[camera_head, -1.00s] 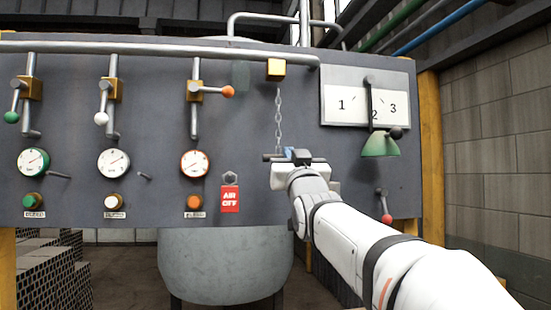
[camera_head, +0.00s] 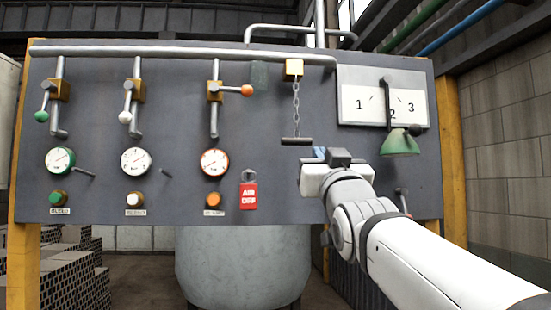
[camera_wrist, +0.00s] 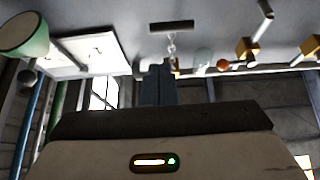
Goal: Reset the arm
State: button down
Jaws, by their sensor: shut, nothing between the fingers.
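My arm reaches in from the lower right of the head view, in front of a dark panel (camera_head: 110,190). My gripper (camera_head: 320,153) is shut and empty. It is just right of and below a dark bar handle (camera_head: 297,141) that hangs on a chain (camera_head: 296,100) from a yellow block (camera_head: 293,68). In the wrist view the shut blue fingers (camera_wrist: 157,85) point up the picture, and the bar handle (camera_wrist: 172,26) is beyond them, apart from them. My wrist hides a lower right part of the panel in the head view.
The panel carries several levers, dials (camera_head: 136,161) and buttons, and a red tag (camera_head: 249,195). A numbered plate (camera_head: 360,103) with a green cone (camera_head: 400,145) is close right of my gripper. A grey tank (camera_head: 240,265) stands below. Hollow bricks (camera_head: 70,285) are stacked at lower left.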

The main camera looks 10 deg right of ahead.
notch_tip(320, 180, down, 30)
jog(key=g, duration=1)
jog(key=s+f+g, duration=1.1)
jog(key=s+f, duration=0.8)
jog(key=f, duration=0.5)
jog(key=shift+s+a, duration=0.2)
jog(key=shift+a, duration=0.2)
jog(key=shift+r, duration=0.1)
